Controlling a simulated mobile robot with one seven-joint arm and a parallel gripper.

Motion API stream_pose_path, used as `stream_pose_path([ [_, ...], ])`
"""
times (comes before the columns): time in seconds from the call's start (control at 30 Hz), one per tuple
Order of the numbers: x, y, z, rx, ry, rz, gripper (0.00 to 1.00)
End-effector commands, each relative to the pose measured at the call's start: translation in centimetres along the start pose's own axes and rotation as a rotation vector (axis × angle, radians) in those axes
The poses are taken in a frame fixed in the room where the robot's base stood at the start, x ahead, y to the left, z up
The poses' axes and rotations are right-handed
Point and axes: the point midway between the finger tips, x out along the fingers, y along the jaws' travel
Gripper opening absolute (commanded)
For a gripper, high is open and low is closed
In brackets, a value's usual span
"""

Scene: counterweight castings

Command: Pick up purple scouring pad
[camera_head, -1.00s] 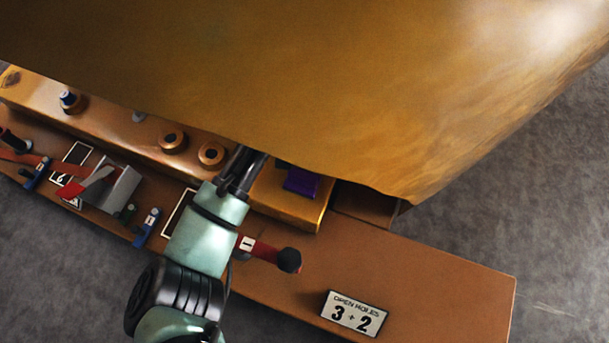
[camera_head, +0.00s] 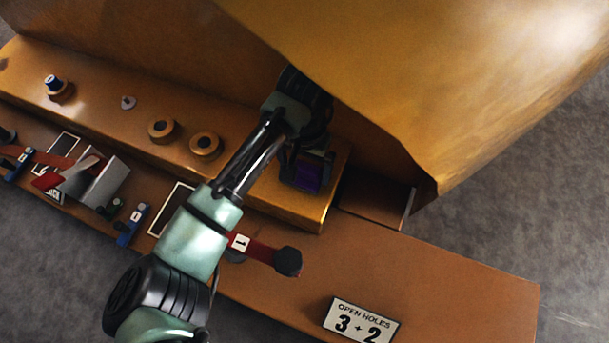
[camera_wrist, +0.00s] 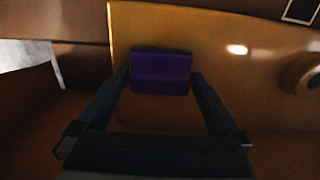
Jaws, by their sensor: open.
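The purple scouring pad (camera_head: 309,176) lies on the raised orange-brown ledge, near its right end. In the wrist view the pad (camera_wrist: 161,74) is a dark purple block near the upper middle. My gripper (camera_wrist: 161,82) is open, with one finger on each side of the pad in that view. I cannot tell whether either finger touches it. In the head view my gripper (camera_head: 308,183) is over the pad and hides part of it.
A large orange-brown casting (camera_head: 400,90) overhangs the ledge (camera_head: 100,112) closely. Round bosses (camera_head: 205,144) stand left of my arm.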

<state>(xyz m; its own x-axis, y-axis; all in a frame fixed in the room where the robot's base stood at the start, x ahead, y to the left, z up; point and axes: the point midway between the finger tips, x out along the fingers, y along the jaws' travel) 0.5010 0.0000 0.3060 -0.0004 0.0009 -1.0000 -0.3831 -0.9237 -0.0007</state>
Motion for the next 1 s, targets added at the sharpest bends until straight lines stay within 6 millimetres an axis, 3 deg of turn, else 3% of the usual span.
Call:
stream_pose_path([
  [0.23,0.1,0.0,0.0,-0.001,0.000,0.000,0.98],
  [0.63,0.1,0.0,0.0,0.000,0.000,0.001,0.27],
  [0.87,-0.1,0.0,0.0,0.000,0.001,0.001,0.26],
  [1.0,-1.3,0.1,0.0,0.000,0.002,0.002,0.26],
])
